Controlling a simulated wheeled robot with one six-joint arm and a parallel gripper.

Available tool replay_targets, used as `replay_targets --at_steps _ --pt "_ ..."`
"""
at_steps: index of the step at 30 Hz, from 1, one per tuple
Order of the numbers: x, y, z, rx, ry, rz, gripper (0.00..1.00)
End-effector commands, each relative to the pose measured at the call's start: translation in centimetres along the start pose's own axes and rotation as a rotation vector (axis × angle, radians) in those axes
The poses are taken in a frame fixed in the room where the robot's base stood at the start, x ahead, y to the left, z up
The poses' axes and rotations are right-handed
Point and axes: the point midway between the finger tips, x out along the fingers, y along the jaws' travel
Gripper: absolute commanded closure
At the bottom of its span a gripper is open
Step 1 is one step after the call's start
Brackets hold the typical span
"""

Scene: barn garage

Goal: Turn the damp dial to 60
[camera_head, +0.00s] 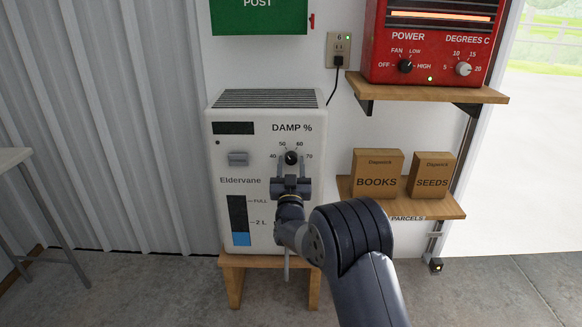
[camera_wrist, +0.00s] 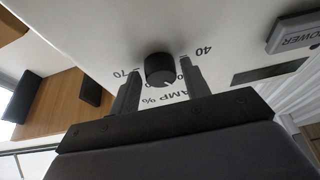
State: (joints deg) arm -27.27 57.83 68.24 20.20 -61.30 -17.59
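The damp dial (camera_head: 291,157) is a round black knob on the front of a white Eldervane unit (camera_head: 229,160), under the label DAMP %, with marks 40, 50, 60 and 70. In the wrist view the dial (camera_wrist: 160,69) is seen upside down, with a small pale mark on its edge facing the hidden middle of the scale; I cannot read its exact setting. My gripper (camera_head: 290,178) is just below the dial. In the wrist view my gripper (camera_wrist: 159,72) is open, one finger on each side of the dial, with gaps showing.
The unit stands on a wooden stool (camera_head: 262,262), with a power button (camera_head: 238,158) left of the dial. A shelf (camera_head: 445,208) to the right holds two boxes. Above it, a red heater (camera_head: 432,45) has its own dials. A table (camera_head: 14,158) stands at left.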

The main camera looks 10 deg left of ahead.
Motion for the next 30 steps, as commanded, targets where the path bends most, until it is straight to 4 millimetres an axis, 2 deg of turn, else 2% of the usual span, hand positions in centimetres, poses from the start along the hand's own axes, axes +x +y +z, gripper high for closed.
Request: replay_targets --at_steps 2,12,22,30 --pt "-0.01 -0.01 -0.01 0.0 0.0 0.0 0.62" --pt "-0.02 0.0 -0.01 0.0 0.0 0.0 0.9" --pt "-0.11 -0.13 0.2 0.047 0.0 0.018 0.9" --pt "-0.16 -0.36 0.32 0.212 0.003 0.086 0.9"
